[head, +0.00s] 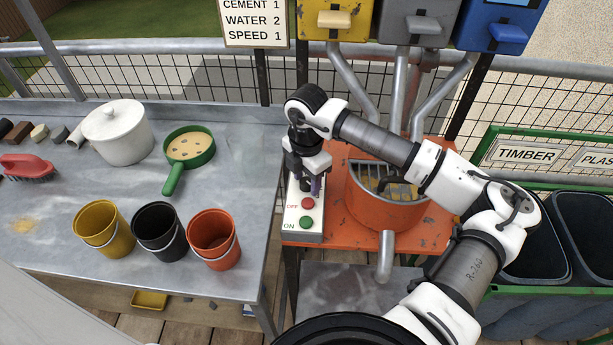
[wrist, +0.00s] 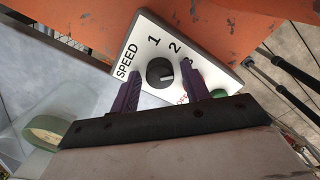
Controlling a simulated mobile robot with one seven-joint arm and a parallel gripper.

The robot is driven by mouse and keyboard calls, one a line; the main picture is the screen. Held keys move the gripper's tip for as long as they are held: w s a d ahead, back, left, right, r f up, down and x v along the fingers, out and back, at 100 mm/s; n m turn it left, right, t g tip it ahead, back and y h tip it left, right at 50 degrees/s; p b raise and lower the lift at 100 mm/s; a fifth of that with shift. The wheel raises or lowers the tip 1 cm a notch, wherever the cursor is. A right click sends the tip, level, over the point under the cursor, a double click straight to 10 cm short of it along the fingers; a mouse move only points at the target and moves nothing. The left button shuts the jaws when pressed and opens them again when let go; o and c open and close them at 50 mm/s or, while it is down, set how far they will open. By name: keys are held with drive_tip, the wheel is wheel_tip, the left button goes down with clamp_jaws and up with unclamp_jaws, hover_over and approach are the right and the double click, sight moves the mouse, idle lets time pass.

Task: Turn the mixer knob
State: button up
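The mixer knob (wrist: 158,70) is a round black dial on the white control panel (wrist: 143,42), which is marked SPEED, 1 and 2, with another mark partly hidden by a finger. A light mark shows on the knob's lower right; its exact setting is unclear. My gripper (wrist: 163,88) is open, its two purple fingers apart on either side of the knob in the wrist view. I cannot tell if they touch it. In the head view my gripper (head: 311,187) hangs over the panel (head: 291,214) and hides the knob. The orange mixer (head: 372,214) stands just right.
A red OFF button (head: 308,203) and green ON button (head: 305,222) sit close below my gripper. A sign (head: 255,20) reads CEMENT 1, WATER 2, SPEED 1. Buckets, including an orange one (head: 214,240), and a green sieve (head: 189,147) stand on the left table.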

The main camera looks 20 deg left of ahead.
drive_tip(key=c, duration=0.8)
drive_tip(key=shift+o, duration=0.2)
drive_tip(key=shift+f+b, duration=0.1)
drive_tip(key=shift+b, duration=0.4)
drive_tip(key=n+b, duration=0.2)
drive_tip(key=b, duration=0.1)
drive_tip(key=shift+f, duration=0.2)
drive_tip(key=n+b, duration=0.3)
drive_tip(key=b, duration=0.1)
drive_tip(key=shift+n+b, duration=0.3)
drive_tip(key=shift+b, duration=0.1)
drive_tip(key=n+b, duration=0.6)
drive_tip(key=shift+r, duration=0.1)
drive_tip(key=n+b, duration=0.2)
drive_tip(key=n, duration=0.4)
drive_tip(key=shift+r, duration=0.15)
drive_tip(key=shift+n+b, duration=0.3)
